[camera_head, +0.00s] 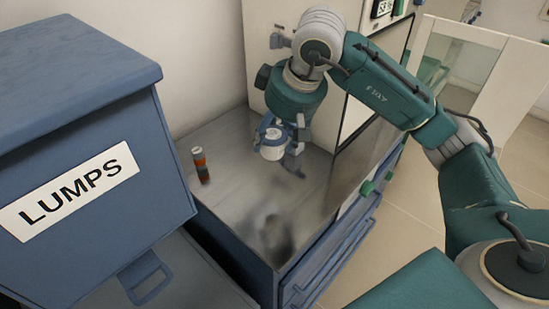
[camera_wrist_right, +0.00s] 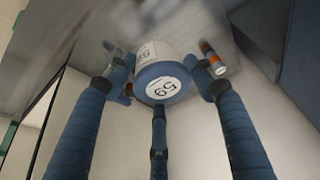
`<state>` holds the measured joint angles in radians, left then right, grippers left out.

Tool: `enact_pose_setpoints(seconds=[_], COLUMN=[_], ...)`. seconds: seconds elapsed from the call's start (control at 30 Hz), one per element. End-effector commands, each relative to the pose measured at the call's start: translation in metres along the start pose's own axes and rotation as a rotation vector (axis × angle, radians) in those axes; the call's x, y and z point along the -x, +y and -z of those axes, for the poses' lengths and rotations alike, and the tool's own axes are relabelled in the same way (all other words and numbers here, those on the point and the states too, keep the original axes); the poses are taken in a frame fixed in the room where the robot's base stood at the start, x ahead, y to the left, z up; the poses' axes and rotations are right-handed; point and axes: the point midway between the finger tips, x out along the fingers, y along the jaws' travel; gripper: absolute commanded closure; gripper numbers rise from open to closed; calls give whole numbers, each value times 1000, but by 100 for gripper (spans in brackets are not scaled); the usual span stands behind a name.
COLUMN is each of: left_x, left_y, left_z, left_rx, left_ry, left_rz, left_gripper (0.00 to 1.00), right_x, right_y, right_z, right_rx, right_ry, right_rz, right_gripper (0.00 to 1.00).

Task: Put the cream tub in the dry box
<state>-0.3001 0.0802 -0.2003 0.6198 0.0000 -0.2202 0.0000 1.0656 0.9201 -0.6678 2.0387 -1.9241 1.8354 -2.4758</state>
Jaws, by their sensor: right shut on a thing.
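The cream tub (camera_head: 271,150) is a small pale cylinder with a blue part at its top. In the right wrist view the tub (camera_wrist_right: 148,52) shows a blue end with a round label reading 59. My right gripper (camera_head: 283,143) points down and is shut on the tub, its fingers around the sides. The tub appears held above the grey metal top (camera_head: 232,140); the exact gap is hard to tell. A white-framed cabinet with clear panels (camera_head: 470,62) stands at the upper right; I cannot tell whether it is the dry box. My left gripper is not in view.
An orange and dark bottle (camera_head: 201,166) stands on the metal top, left of the tub. A large blue box labelled LUMPS (camera_head: 95,215) stands at the left. A pale upright unit (camera_head: 285,60) stands behind.

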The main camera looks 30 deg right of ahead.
Motion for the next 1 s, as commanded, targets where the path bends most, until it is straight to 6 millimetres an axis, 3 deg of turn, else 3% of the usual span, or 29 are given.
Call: enact_pose_setpoints(seconds=[0.2,0.63,0.77,1.0], left_x=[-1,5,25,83], left_y=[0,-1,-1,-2], left_z=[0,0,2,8], left_rx=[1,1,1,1], left_ry=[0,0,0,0], left_rz=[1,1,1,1], left_gripper=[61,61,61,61], right_x=[36,57,68,93], right_y=[0,-2,-8,-32], right_z=[16,23,25,22], right_rx=[1,-3,-17,-70], right_ry=[4,-1,-2,-1], right_rz=[0,-4,-19,-57], right_gripper=[81,81,81,81])
